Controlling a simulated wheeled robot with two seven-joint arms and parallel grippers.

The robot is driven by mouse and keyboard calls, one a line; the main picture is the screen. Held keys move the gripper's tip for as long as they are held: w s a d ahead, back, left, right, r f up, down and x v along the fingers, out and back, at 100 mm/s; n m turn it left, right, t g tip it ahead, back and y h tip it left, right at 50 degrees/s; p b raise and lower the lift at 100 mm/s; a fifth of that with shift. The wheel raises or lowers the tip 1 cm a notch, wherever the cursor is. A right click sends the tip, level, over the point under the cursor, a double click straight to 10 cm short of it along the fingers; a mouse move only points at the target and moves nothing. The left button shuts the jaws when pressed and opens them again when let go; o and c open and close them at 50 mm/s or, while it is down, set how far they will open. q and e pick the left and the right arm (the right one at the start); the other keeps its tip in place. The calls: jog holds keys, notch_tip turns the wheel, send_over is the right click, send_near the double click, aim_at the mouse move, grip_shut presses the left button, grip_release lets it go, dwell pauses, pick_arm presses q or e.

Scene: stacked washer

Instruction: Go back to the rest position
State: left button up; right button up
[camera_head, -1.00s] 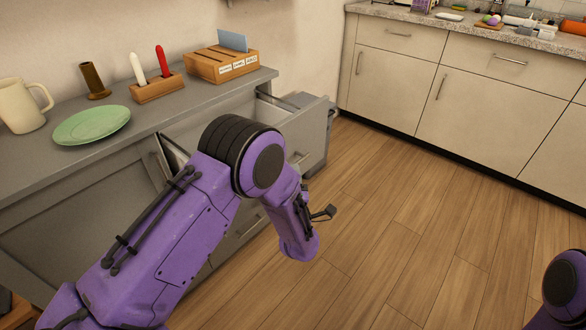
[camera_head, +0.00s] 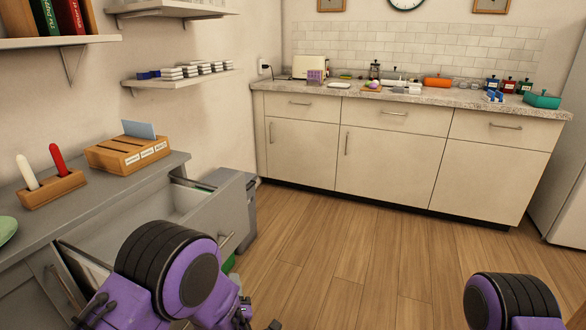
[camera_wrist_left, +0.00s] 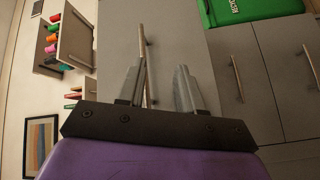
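Grey cabinet fronts with bar handles lie beyond the fingers. Only the purple joint of my right arm (camera_head: 512,302) shows at bottom right; my right gripper is outside the frames.
A grey cabinet drawer (camera_head: 205,215) stands open at left, near my left arm. A wooden organizer (camera_head: 128,153) and a holder with white and red sticks (camera_head: 53,190) stand on the cabinet top. The wooden floor (camera_head: 370,265) is clear before the cream kitchen cabinets (camera_head: 390,155).

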pick_arm(q)
jog(key=s+a+f+m+g+h+p, duration=0.35)
jog(key=s+f+m+g, duration=0.25)
jog(key=s+f+m, duration=0.3)
jog(key=s+a+m+g+p, duration=0.1)
jog(key=s+a+g+p, duration=0.2)
jog(key=s, duration=0.9)
jog(key=s+a+m+g+p, duration=0.1)
jog(key=s+a+g+p, duration=0.2)
jog(key=s, duration=0.9)
jog(key=shift+a+f+g+p, duration=0.25)
jog(key=shift+a+g+p, duration=0.15)
jog(key=shift+g+p, duration=0.35)
